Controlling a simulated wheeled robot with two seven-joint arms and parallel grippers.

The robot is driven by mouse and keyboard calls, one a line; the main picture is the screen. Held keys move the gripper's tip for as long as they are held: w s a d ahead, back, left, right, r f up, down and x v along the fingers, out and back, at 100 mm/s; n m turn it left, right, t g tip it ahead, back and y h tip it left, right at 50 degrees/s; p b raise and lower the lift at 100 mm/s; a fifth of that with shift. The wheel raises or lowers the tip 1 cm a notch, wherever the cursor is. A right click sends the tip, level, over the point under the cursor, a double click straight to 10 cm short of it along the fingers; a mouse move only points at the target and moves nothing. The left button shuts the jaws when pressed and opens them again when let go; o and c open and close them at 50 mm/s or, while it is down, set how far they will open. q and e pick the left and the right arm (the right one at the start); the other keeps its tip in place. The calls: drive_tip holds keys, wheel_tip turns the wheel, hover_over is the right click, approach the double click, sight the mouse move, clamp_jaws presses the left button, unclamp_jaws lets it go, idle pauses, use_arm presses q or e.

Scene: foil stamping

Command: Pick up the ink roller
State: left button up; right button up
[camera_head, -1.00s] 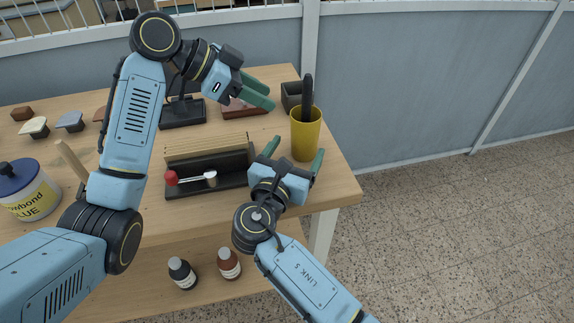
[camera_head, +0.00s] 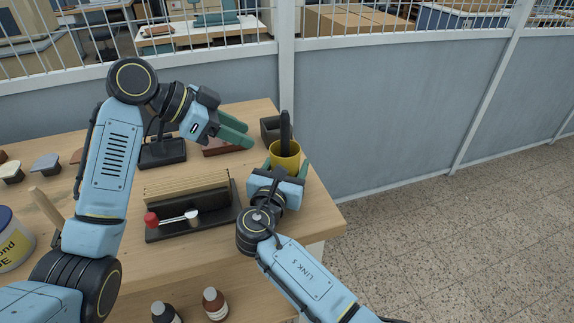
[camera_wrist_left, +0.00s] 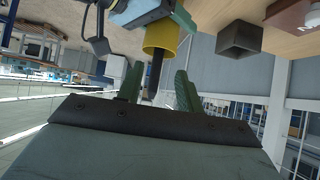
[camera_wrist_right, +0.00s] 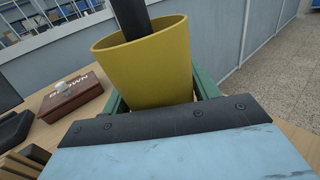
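A red-ended tool with a pale rod (camera_head: 172,219) lies on a black rack. The right wrist view shows the cup (camera_wrist_right: 150,72) between the fingers; contact is unclear. My left gripper (camera_head: 248,133) is open and empty, raised over the bench's back, left of the cup.
The black rack (camera_head: 235,200) holds wooden strips left of my right gripper. A dark open box (camera_head: 269,129) stands behind the cup. A reddish-brown box (camera_wrist_right: 72,96) lies nearby. Bottles (camera_head: 214,303) stand on the lower shelf. A grey partition (camera_head: 375,115) runs behind the bench.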

drive_tip(key=c, duration=0.5)
use_arm(q)
drive_tip(key=shift+o, duration=0.7)
use_arm(e)
drive_tip(key=shift+c, duration=0.4)
use_arm(q)
drive_tip(key=n+t+y, duration=1)
drive_tip(key=n+y, duration=0.2)
drive_tip(key=n, duration=0.4)
approach(286, 131)
drive_tip(key=w, duration=0.1)
drive_tip(key=x, duration=0.6)
drive_tip(key=shift+w+a, duration=0.15)
drive_tip(key=shift+f+x, duration=0.2)
drive_tip(key=shift+x, duration=2.65)
